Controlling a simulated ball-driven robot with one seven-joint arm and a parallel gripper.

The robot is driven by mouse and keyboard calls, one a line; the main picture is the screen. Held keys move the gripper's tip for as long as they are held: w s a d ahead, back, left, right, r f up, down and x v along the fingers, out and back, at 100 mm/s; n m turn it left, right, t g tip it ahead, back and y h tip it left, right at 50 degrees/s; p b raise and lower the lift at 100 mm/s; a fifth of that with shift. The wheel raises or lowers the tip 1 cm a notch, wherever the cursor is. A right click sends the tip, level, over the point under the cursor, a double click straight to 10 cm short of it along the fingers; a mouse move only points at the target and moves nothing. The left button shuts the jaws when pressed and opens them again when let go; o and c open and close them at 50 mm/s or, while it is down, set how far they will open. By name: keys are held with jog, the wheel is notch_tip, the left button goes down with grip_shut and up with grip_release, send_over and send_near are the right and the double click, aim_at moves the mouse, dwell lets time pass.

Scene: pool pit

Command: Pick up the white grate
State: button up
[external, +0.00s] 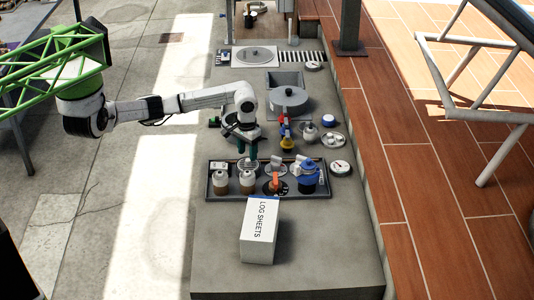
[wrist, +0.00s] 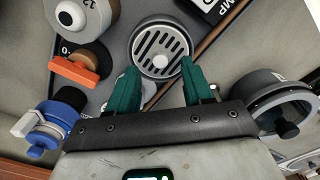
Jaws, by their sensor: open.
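The white grate (wrist: 161,50) is a round pale disc with dark parallel slots. It lies just beyond my gripper's fingertips in the wrist view, between the lines of the two green fingers. In the external view the grate (external: 248,164) shows small in the dark tray (external: 215,196), just below my gripper (external: 248,153). In the wrist view my gripper (wrist: 161,70) is open and empty, fingers apart. A rounded pale object beneath the left finger is mostly hidden.
An orange-handled valve (wrist: 78,70), a blue fitting (wrist: 45,125) and a bottle (wrist: 80,14) crowd the left in the wrist view. A grey ring-shaped part (wrist: 283,98) is at right. A log sheets box (external: 259,230) stands in front of the tray.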

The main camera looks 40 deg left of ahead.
aim_at(248, 160)
jog(key=shift+f, duration=1.6)
grip_shut()
